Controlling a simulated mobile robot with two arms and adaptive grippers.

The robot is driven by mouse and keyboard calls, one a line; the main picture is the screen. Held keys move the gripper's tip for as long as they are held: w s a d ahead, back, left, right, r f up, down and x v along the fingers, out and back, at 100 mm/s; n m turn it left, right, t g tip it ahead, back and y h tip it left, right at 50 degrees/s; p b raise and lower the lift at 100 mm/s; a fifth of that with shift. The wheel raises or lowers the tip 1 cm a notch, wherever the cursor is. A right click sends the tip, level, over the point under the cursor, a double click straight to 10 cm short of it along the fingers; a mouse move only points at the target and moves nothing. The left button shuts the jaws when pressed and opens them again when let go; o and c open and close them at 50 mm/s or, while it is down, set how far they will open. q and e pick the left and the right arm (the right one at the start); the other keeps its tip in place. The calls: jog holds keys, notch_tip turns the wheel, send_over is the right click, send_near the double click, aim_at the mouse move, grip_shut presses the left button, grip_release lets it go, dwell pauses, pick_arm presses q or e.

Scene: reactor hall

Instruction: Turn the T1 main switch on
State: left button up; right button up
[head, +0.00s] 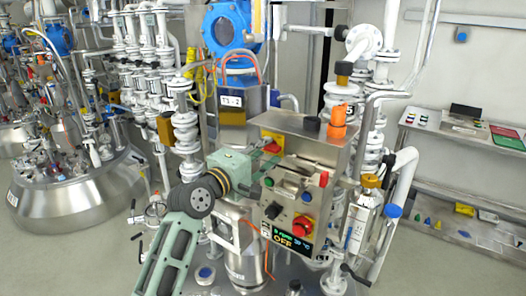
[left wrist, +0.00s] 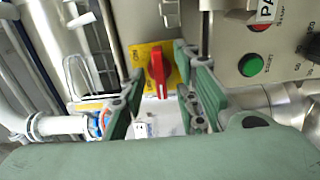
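The main switch is a red knob on a yellow plate (head: 272,144) on the left side of the steel control box (head: 310,145). In the left wrist view the red knob (left wrist: 157,70) stands roughly upright on its yellow plate, with small lettering I cannot read surely. My left gripper (head: 262,163) is right by the switch. In the wrist view its two green fingers (left wrist: 160,82) are apart, one on each side of the knob, with gaps visible; nothing is held. The box's display (head: 284,240) reads "OFF" in orange. My right gripper is not in view.
The box front carries several buttons and a red emergency knob on yellow (head: 302,226). A green button (left wrist: 254,65) lies right of the fingers in the wrist view. A "T1-2" sign (head: 231,100) and white pipes (head: 184,130) stand close behind. A shelf (head: 470,135) is at right.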

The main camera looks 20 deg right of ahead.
pick_arm(q)
jog(key=shift+c, duration=0.5)
grip_shut()
jog(key=m+b, duration=0.5)
jog(key=m, duration=0.4)
jog(key=shift+f+b, duration=0.2)
jog(key=shift+b, duration=0.2)
jog(key=m+b, duration=0.2)
jog(key=m, duration=0.2)
jog(key=shift+r+m+b, duration=0.1)
jog(key=shift+m+b, duration=0.5)
jog(key=shift+m, duration=1.8)
